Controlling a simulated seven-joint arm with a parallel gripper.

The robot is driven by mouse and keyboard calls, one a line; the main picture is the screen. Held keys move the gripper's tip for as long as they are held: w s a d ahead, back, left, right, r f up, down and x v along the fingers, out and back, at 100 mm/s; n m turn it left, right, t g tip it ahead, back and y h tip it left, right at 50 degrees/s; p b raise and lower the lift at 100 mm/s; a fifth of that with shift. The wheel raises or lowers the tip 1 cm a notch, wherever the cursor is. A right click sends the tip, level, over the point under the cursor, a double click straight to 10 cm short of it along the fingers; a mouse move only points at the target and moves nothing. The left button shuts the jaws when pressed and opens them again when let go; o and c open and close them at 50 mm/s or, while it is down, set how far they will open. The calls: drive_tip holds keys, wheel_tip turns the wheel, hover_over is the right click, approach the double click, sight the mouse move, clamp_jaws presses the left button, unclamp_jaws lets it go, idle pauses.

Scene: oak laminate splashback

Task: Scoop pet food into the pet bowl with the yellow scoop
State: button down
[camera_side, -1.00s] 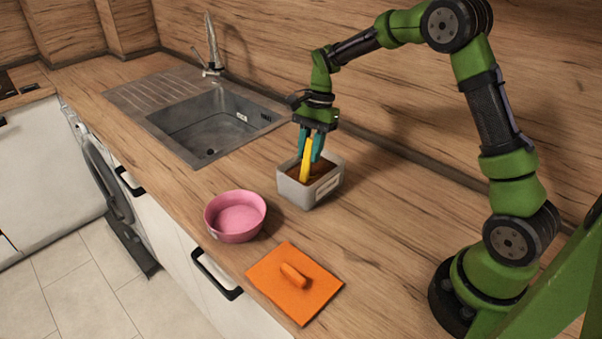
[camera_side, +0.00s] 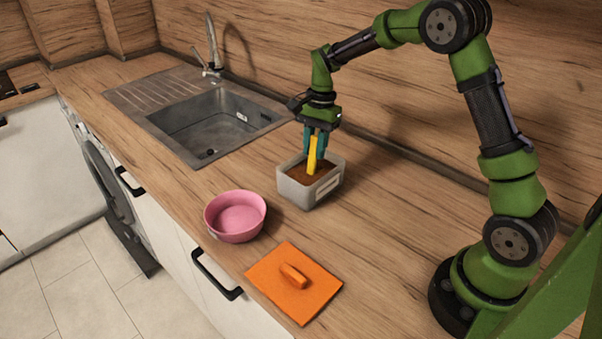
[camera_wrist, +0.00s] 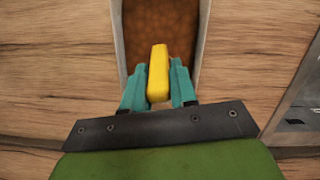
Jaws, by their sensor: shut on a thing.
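The yellow scoop (camera_side: 312,154) is held in my gripper (camera_side: 318,150), with its handle between the teal fingers. It also shows between the fingers (camera_wrist: 158,92) in the wrist view. My gripper is shut on the handle above the grey container (camera_side: 311,195), which holds brown pet food (camera_side: 308,174). The lower end of the scoop is hidden, so I cannot tell how deep it sits in the food. The pink pet bowl (camera_side: 236,217) stands upright on the counter, left of and nearer than the container. No food shows in it.
An orange lid with a handle (camera_side: 316,287) lies flat near the counter's front edge. A sink with a tap (camera_side: 213,125) is behind left. The wooden counter (camera_side: 385,215) right of the container is clear.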

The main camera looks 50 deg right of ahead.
drive_tip(key=shift+s+a+r+h, duration=0.15)
drive_tip(key=shift+a+r+h, duration=0.05)
drive_tip(key=shift+a+h, duration=0.7)
drive_tip(key=shift+d+r, duration=0.2)
wheel_tip(320, 180, up, 7)
drive_tip(key=a, duration=0.1)
drive_tip(key=shift+a+r, duration=0.2)
drive_tip(key=shift+s, duration=0.1)
idle(0.3)
idle(0.8)
drive_tip(key=shift+s+a+f, duration=0.1)
drive_tip(key=shift+a+f, duration=0.15)
drive_tip(key=shift+a, duration=0.25)
drive_tip(key=shift+s+a+f, duration=0.1)
drive_tip(key=shift+a+f, duration=0.1)
drive_tip(key=shift+a, duration=0.25)
drive_tip(key=shift+w, duration=0.1)
